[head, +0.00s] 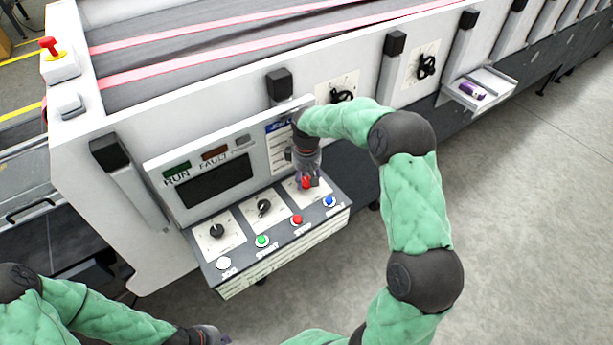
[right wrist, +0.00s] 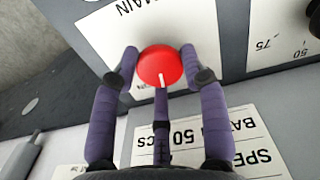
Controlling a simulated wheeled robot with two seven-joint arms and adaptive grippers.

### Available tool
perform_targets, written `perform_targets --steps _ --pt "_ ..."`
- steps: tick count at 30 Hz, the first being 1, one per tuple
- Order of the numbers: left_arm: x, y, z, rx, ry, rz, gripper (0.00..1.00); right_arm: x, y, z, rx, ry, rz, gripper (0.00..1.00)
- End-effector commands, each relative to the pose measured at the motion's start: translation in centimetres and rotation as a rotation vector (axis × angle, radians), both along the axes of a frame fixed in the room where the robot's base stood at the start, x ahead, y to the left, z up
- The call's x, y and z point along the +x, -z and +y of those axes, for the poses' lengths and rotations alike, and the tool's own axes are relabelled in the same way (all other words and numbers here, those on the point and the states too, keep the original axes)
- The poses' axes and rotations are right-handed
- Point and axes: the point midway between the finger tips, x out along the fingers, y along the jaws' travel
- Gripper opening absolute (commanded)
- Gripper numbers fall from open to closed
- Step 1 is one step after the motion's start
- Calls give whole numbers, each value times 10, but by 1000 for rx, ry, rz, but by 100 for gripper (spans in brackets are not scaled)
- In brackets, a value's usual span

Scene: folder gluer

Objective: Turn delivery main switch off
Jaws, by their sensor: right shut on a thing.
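The red main switch knob (right wrist: 160,66) sits on a white plate marked MAIN (right wrist: 130,28) in the right wrist view. Its white pointer line runs toward the bottom of that picture. The knob also shows in the head view (head: 306,183), at the right end of the control panel. My right gripper (head: 307,180) reaches down over it, with its purple fingers shut on the knob's two sides in the right wrist view (right wrist: 158,62). My left gripper (head: 215,337) is at the bottom edge of the head view, away from the panel; its fingers are mostly cut off.
The control panel (head: 232,268) carries two black dials (head: 217,231) (head: 264,206) and white, green (head: 262,241), red (head: 297,219) and blue (head: 329,201) buttons close to my right gripper. A display (head: 215,180) stands behind. Open floor (head: 520,220) lies to the right.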

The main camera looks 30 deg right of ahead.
Motion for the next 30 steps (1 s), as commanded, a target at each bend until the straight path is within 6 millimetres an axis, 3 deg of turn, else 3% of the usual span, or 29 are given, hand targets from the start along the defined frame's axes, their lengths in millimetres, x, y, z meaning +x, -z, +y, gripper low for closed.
perform_targets --steps 18,30 --pt "0 -25 0 0 0 0 0 0 -2 0 0 -584 0 12" --pt "0 -36 0 0 0 0 0 0 -1 0 0 -878 0 12"
